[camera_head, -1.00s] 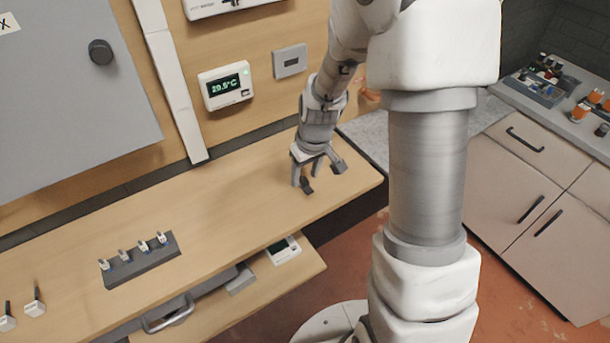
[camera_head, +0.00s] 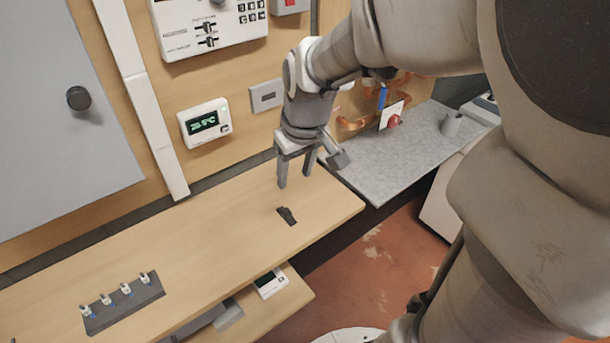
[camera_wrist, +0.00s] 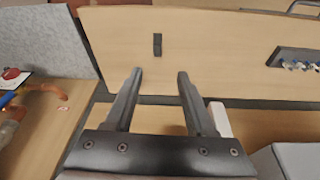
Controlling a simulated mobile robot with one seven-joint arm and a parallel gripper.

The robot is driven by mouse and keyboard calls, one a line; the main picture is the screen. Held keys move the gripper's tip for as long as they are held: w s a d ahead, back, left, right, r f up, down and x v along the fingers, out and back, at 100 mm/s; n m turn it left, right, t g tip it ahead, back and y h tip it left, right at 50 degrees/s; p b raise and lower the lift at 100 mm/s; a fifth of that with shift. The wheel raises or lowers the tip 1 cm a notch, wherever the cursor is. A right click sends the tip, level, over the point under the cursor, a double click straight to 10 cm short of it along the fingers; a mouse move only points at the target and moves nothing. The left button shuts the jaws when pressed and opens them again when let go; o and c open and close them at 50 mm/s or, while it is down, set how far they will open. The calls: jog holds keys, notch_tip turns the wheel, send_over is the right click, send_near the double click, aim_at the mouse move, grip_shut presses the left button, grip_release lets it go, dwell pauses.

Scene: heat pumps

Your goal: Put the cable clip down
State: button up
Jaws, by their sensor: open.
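The cable clip (camera_head: 287,215) is a small black piece lying on the wooden worktop (camera_head: 215,235), near its right end. It also shows in the wrist view (camera_wrist: 157,44), upper middle, apart from the fingers. My gripper (camera_head: 296,178) is open and empty, above and behind the clip toward the wall. In the wrist view its two fingers (camera_wrist: 160,75) are spread with nothing between them.
A dark rack (camera_head: 125,302) with several white-topped pieces stands at the worktop's left. A thermostat (camera_head: 204,122) and a grey cabinet (camera_head: 60,110) are on the wall. The worktop's middle is clear.

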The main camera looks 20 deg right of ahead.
jog(key=s+r+m+t, duration=0.1)
jog(key=s+r, duration=0.3)
jog(key=s, duration=0.3)
jog(key=s+r+m+t, duration=0.1)
jog(key=s+r, duration=0.3)
jog(key=s, duration=0.3)
jog(key=shift+a+m+t, duration=0.25)
jog(key=shift+m+t, duration=0.05)
jog(key=shift+m, duration=0.1)
